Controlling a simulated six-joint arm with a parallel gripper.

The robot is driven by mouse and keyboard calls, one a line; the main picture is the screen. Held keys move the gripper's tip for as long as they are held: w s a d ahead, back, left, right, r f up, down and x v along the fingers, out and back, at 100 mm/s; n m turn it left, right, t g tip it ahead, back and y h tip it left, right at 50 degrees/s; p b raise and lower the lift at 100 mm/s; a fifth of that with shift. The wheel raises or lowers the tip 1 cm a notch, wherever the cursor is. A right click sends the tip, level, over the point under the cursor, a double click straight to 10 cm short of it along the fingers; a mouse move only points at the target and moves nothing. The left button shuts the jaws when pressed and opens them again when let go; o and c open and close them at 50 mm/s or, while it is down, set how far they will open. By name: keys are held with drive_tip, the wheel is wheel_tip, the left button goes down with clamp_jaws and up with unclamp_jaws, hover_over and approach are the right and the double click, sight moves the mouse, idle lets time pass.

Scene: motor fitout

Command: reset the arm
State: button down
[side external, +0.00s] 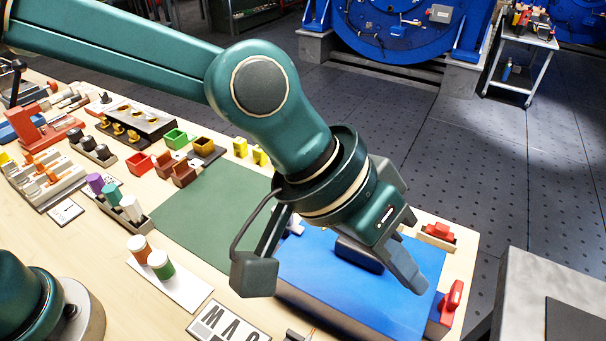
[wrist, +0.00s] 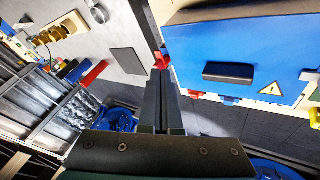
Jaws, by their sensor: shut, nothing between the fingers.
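My gripper (side external: 418,284) is shut and empty in the side external view. It hangs above the right part of a blue panel or box top (side external: 312,255) with a dark handle (side external: 358,254). I cannot tell the exact height, but the fingers appear clear of the panel. In the wrist view my gripper (wrist: 161,74) shows its two fingers together with nothing between them. The blue panel (wrist: 275,45) lies to their upper right, with its dark handle (wrist: 228,72) and a yellow warning triangle (wrist: 270,89). My arm and wrist hide part of the panel in the side external view.
Red parts (side external: 438,231) and a red handle (side external: 453,296) sit by the panel's right side. A green mat (side external: 205,215) lies left of it. Capped cylinders (side external: 160,264), bins (side external: 175,138) and fixtures crowd the table's left. Grey furniture (side external: 550,300) stands at lower right.

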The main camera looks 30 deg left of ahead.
drive_tip(key=w+a+r+n+t+y, duration=0.1)
drive_tip(key=a+r, duration=0.3)
drive_tip(key=a, duration=0.2)
drive_tip(key=w+a+r+n+t, duration=0.1)
drive_tip(key=a+r+t, duration=0.15)
drive_tip(key=a, duration=0.45)
drive_tip(key=w+a+r+n+t+y, duration=0.1)
drive_tip(key=a+r, duration=0.3)
drive_tip(key=a, duration=0.2)
drive_tip(key=s+a+f+g+y, duration=0.1)
drive_tip(key=s+a+f+y, duration=0.1)
drive_tip(key=s+a+f, duration=0.2)
drive_tip(key=s+a+f+n+y, duration=0.1)
drive_tip(key=s+a+f+y, duration=0.1)
drive_tip(key=s+a+f, duration=0.2)
drive_tip(key=s+a, duration=0.3)
drive_tip(key=a, duration=0.2)
drive_tip(key=shift+s+a+f+g+y, duration=0.25)
drive_tip(key=shift+s+f+g+y, duration=0.05)
drive_tip(key=shift+g, duration=0.05)
